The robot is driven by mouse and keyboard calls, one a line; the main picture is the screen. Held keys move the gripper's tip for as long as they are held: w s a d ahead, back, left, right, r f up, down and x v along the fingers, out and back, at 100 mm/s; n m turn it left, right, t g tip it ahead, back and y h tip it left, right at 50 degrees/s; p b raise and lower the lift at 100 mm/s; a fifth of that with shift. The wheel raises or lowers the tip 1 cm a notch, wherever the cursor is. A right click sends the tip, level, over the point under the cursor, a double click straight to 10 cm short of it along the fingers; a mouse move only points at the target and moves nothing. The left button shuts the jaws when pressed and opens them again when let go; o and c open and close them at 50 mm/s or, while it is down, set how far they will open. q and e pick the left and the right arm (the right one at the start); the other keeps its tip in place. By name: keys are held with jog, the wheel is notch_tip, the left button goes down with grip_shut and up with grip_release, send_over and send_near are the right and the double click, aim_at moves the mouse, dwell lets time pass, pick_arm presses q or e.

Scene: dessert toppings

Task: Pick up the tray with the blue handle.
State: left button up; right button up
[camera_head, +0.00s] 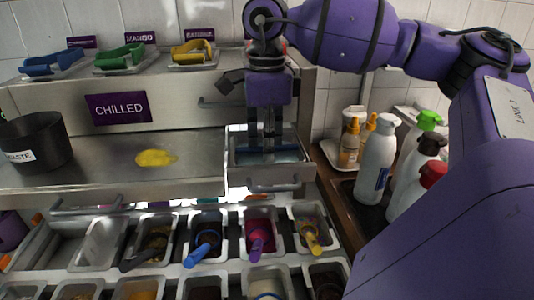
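A small metal tray with a blue handle (54,61) sits on the top shelf at the far left. A tray with a green handle (121,57) and a tray with a yellow handle (193,52) stand to its right. My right gripper (268,150) points straight down into an open metal compartment (272,176) at the middle, well to the right of the blue-handled tray. My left gripper is not in view.
A dark waste tub (35,143) stands on the counter (105,172) at left, near a yellow smear (156,158). Topping bins line the front, one with a blue-handled scoop (203,250). Bottles, including a white one (376,156), crowd the right. My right arm covers much of the right side.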

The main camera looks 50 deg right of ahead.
grip_shut()
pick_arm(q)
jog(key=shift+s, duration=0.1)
